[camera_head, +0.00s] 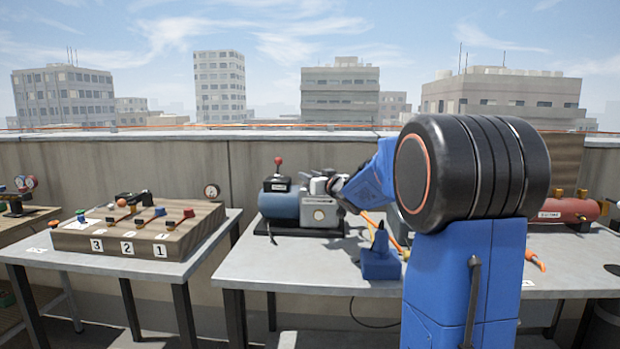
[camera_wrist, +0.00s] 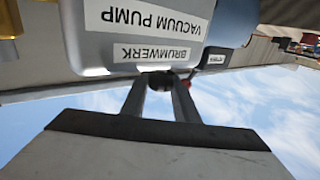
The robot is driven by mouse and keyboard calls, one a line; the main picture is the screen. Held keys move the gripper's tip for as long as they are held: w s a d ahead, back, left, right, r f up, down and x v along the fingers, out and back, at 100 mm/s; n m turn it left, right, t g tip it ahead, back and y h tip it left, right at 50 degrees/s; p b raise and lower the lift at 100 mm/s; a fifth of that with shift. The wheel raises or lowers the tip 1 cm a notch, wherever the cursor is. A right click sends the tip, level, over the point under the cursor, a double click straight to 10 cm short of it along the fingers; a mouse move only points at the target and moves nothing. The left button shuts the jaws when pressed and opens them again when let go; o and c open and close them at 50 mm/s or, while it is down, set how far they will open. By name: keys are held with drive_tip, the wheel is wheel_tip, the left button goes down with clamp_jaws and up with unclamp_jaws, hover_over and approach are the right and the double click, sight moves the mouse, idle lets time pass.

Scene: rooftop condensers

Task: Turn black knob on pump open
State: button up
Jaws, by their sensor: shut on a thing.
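The vacuum pump (camera_head: 320,213) stands on the middle table, with a grey body and a blue motor cylinder. In the wrist view its labelled grey housing (camera_wrist: 115,50) appears upside down. My gripper (camera_wrist: 160,80) is at the pump's top, its two fingers closed around the small black knob (camera_wrist: 160,83). Part of the knob is hidden by the fingers. In the head view my gripper (camera_head: 322,184) is small, above the pump's grey end, and the knob cannot be made out there.
A red-ball lever (camera_head: 278,161) rises from a black box on the pump's motor. A blue tool-like object (camera_head: 381,258) stands nearer the front of the table. A wooden numbered panel (camera_head: 140,228) is on the left table. A red tank (camera_head: 568,210) lies at right.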

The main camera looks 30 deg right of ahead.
drive_tip(key=n+y, duration=0.1)
drive_tip(key=y, duration=0.1)
drive_tip(key=n+g+y, duration=0.1)
drive_tip(key=n+y, duration=0.1)
drive_tip(key=y, duration=0.1)
drive_tip(key=n+y, duration=0.2)
drive_tip(key=shift+d+g, duration=0.25)
drive_tip(key=shift+g, duration=0.15)
drive_tip(key=shift+a+n+g+y, duration=0.1)
drive_tip(key=shift+n+g+y, duration=1.2)
drive_tip(key=shift+y, duration=0.8)
drive_tip(key=shift+n, duration=0.3)
drive_tip(key=o, duration=1.1)
drive_tip(key=shift+c, duration=0.2)
drive_tip(key=v, duration=1.2)
drive_tip(key=shift+w, duration=0.1)
